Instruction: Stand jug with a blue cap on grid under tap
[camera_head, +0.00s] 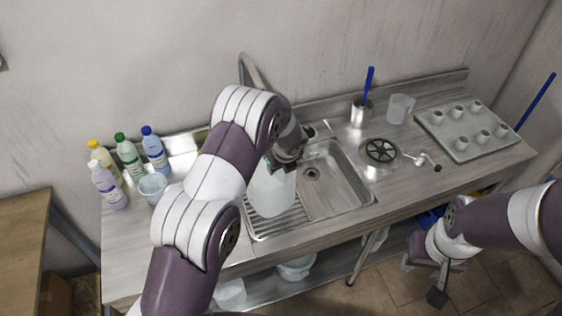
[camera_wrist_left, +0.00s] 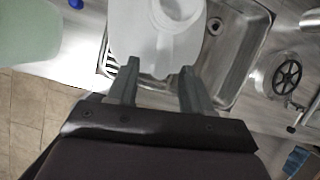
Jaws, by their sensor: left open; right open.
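A whitish jug (camera_head: 272,192) stands upright on the ribbed grid (camera_head: 287,222) at the left of the sink. My left gripper (camera_head: 287,162) is at its top. In the left wrist view the jug (camera_wrist_left: 140,35) lies just beyond the open fingers of that gripper (camera_wrist_left: 158,72); whether they touch it I cannot tell. No blue cap shows on this jug. A small blue piece (camera_wrist_left: 76,3) and a pale green body (camera_wrist_left: 25,30) show at the upper left there. The tap (camera_head: 247,68) rises behind the sink, partly hidden by my arm. My right gripper (camera_head: 437,283) is open and empty, below the counter at right.
Several bottles (camera_head: 130,158) and a clear beaker (camera_head: 153,187) stand at the counter's left. The sink basin (camera_head: 338,190) is empty. A black handwheel (camera_head: 381,150), a jug-like measure (camera_head: 399,108) and a grey tray (camera_head: 440,140) with cups are at right.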

